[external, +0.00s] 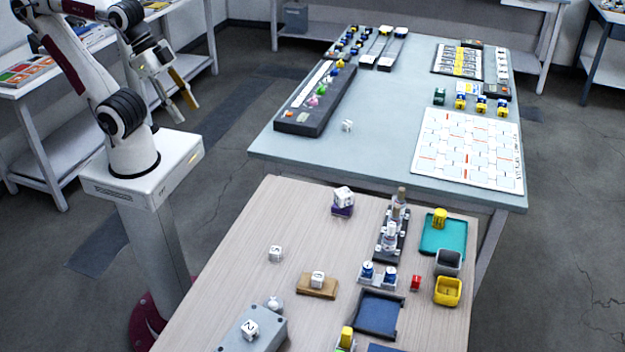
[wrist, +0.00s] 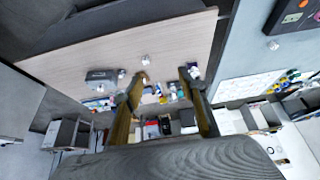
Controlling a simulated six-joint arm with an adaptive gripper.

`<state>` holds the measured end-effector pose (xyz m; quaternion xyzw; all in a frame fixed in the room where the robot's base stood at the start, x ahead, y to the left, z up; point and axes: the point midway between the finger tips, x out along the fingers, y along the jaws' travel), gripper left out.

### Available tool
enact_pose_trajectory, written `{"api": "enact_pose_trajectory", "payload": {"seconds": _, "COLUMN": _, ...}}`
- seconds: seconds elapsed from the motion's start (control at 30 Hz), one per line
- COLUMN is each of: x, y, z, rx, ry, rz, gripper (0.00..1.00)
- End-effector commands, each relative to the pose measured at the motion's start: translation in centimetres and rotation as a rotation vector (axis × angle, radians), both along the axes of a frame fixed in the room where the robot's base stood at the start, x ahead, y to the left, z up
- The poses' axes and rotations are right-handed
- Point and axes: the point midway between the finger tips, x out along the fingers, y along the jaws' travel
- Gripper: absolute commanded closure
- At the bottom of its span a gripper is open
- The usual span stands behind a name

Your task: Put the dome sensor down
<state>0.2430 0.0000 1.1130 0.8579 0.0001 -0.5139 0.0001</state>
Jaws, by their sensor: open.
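My gripper (external: 185,110) is raised at the upper left in the external view, away from both tables. Its two fingers also show in the wrist view (wrist: 164,74), spread apart with nothing between them. A small pale rounded piece (external: 273,303) sits at the back edge of a grey block on the wooden table; it may be the dome sensor, but I cannot tell for sure. It is far from my gripper. In the wrist view the table's pieces are too small to tell apart.
The wooden table (external: 225,262) holds white numbered cubes, a dark blue tray (external: 378,314), a teal tray (external: 432,250), a grey cup (external: 448,262) and a yellow cup (external: 448,291). The blue-grey table (external: 385,110) behind holds a long dark rack (external: 290,126) and a white grid board (external: 466,185); its middle is clear.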

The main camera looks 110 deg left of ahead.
Motion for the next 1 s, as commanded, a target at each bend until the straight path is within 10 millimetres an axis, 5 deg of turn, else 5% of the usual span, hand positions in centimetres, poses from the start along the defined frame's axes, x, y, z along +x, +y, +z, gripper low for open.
{"api": "enact_pose_trajectory", "payload": {"seconds": 0.47, "x": 0.5, "y": -0.9, "z": -2.0, "rx": 0.002, "ry": 0.093, "rz": -0.040, "gripper": 0.59}}
{"api": "enact_pose_trajectory", "payload": {"seconds": 1.0, "x": 4.4, "y": -3.5, "z": -5.4, "rx": -0.011, "ry": 0.281, "rz": -0.092, "gripper": 0.59}}
